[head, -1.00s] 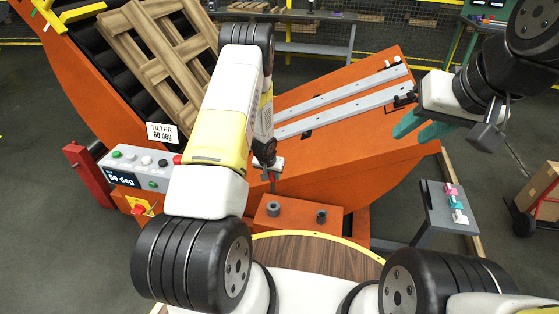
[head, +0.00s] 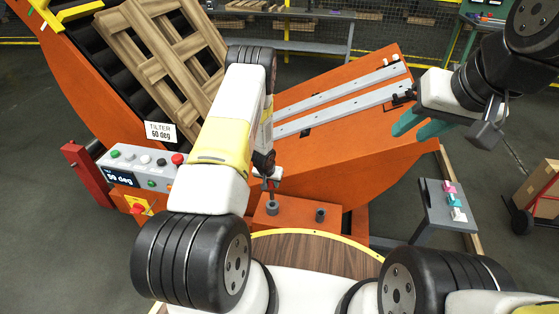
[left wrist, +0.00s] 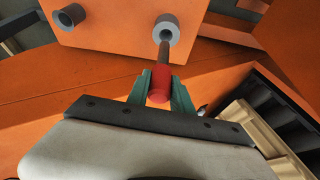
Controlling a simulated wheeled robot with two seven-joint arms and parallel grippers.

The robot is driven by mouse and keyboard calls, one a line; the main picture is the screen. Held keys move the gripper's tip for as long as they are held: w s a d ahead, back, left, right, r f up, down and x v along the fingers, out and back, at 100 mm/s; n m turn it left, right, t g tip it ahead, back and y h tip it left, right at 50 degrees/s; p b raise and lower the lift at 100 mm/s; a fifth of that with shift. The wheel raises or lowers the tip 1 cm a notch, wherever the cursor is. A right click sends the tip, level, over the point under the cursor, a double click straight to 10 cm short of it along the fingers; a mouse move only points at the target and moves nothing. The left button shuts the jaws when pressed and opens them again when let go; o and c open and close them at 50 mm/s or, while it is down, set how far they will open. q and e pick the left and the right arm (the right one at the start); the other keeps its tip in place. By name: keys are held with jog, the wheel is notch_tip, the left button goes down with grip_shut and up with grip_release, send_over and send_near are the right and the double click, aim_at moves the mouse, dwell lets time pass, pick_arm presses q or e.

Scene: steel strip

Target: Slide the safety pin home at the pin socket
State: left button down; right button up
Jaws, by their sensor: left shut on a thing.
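The safety pin has a red grip (left wrist: 158,85) and a grey steel shaft (left wrist: 163,53). My left gripper (left wrist: 160,88) is shut on the red grip, with one teal finger on each side. In the head view my left gripper (head: 266,174) is above the orange block, partly hidden by my own arm. The shaft runs to the grey pin socket (left wrist: 166,29), which also shows in the head view (head: 272,208). The tip meets the socket's hole; how deep it sits I cannot tell. My right gripper (head: 420,128) is open and empty beside the orange tilter's right side.
A second grey socket (head: 320,215) stands on the same orange block (head: 296,212). A small grey stand (head: 446,208) is at the right.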

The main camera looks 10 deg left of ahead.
aim_at(271, 194)
pick_arm(q)
jog(key=shift+f, duration=1.2)
jog(key=shift+f, duration=0.15)
dwell(0.8)
jog(key=shift+f, duration=0.35)
jog(key=shift+f, duration=2.45)
jog(key=c, duration=1.1)
grip_release()
jog(key=shift+o, duration=0.2)
jog(key=v, duration=0.7)
jog(key=shift+s+r, duration=0.2)
jog(key=shift+r, duration=0.1)
